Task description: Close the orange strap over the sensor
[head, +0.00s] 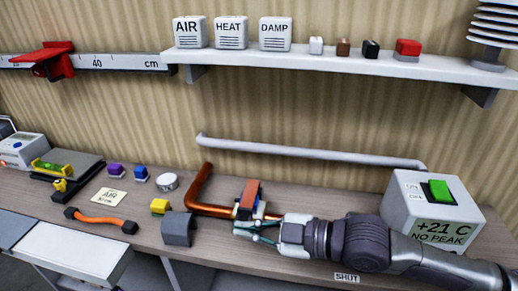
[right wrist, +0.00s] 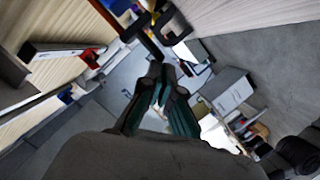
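A copper pipe (head: 203,188) bends along the bench, with a small holder on its right part. An upright orange-brown piece, which looks like the orange strap (head: 251,190), stands at this holder with blue parts beside it. I cannot tell whether it lies over a sensor. My right gripper (head: 243,229) is low in front of the holder; contact is unclear. In the right wrist view its fingertips (right wrist: 160,72) come together with nothing visible between them. My left gripper is not in view.
A grey block (head: 177,229) and a yellow block (head: 160,206) stand left of the gripper. An orange cable with black ends (head: 98,219) lies further left. A white box with a green button (head: 432,208) stands right. A shelf (head: 340,62) runs above.

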